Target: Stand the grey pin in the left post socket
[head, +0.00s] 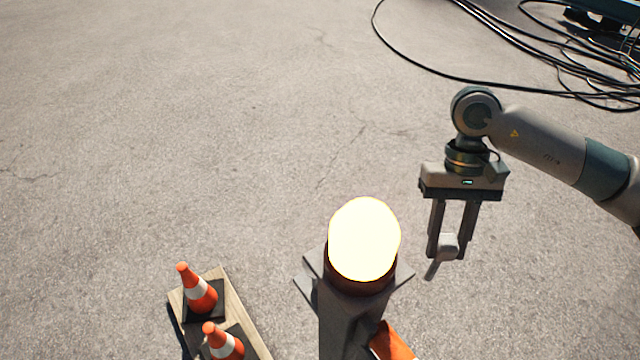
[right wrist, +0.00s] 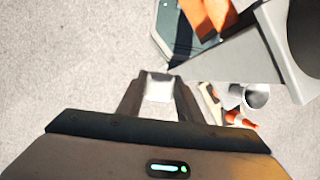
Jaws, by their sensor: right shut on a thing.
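My right gripper (head: 448,250) hangs pointing down at the right of the head view, above the ground. It is shut on the grey pin (head: 433,268), whose thick light-grey head sits between the fingertips. The pin's thin shank slants down to the left, so it is tilted. In the right wrist view, the pale end of the pin (right wrist: 158,88) shows between the fingers. No post socket can be made out in either view. My left gripper is not in view.
A glowing lamp (head: 364,240) tops a grey column left of the right gripper. Orange-and-white cones (head: 198,289) stand on a wooden board (head: 249,325) at lower left. Black cables (head: 480,75) lie at upper right. The pavement at left and centre is clear.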

